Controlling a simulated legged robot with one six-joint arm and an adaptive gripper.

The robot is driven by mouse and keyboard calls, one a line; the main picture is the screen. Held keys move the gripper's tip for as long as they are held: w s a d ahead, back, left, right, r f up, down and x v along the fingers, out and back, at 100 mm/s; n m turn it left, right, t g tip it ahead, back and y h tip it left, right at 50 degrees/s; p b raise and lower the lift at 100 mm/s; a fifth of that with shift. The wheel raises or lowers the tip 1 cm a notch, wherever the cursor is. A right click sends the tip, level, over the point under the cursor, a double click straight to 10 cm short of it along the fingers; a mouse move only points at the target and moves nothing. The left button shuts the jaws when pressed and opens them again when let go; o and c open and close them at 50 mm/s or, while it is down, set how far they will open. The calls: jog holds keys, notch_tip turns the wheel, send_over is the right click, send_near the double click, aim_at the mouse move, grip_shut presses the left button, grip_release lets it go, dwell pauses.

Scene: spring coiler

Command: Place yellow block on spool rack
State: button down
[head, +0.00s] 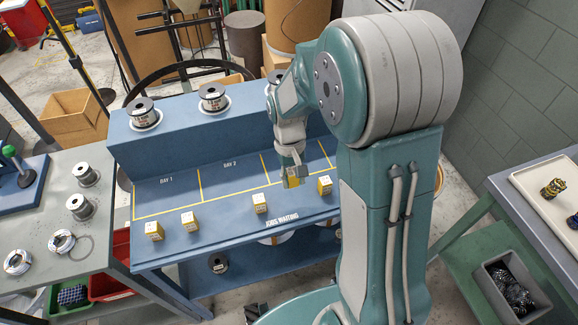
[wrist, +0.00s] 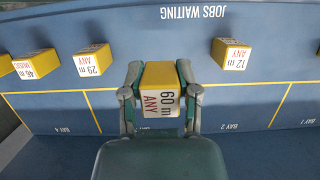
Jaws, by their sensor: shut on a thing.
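My gripper (head: 293,172) is shut on a yellow block (wrist: 160,76), one finger on each side of it in the wrist view. The block has a white label reading "60 m ANY". It is over the blue spool rack (head: 215,210), above the lower shelf, near the yellow bay lines. I cannot tell whether its underside touches the shelf. Other yellow blocks stand along the "JOBS WAITING" edge, including one marked "12 m ANY" (wrist: 231,54) and one marked "29 m ANY" (wrist: 93,60).
Wire spools (head: 213,97) stand on the rack's raised back step. The bays marked "BAY 1" and "BAY 2" look bare. A grey bench (head: 110,190) with spools stands at left. A green bench (head: 480,240) with a tray and bin stands at right.

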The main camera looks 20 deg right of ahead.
aim_at(290, 169)
jog(key=shift+s+f, duration=0.1)
jog(key=shift+f, duration=3.25)
jog(key=shift+f, duration=0.25)
jog(key=shift+c, duration=1.3)
grip_release()
jog(key=shift+r, duration=0.1)
jog(key=v, duration=1.1)
jog(key=shift+r, duration=0.35)
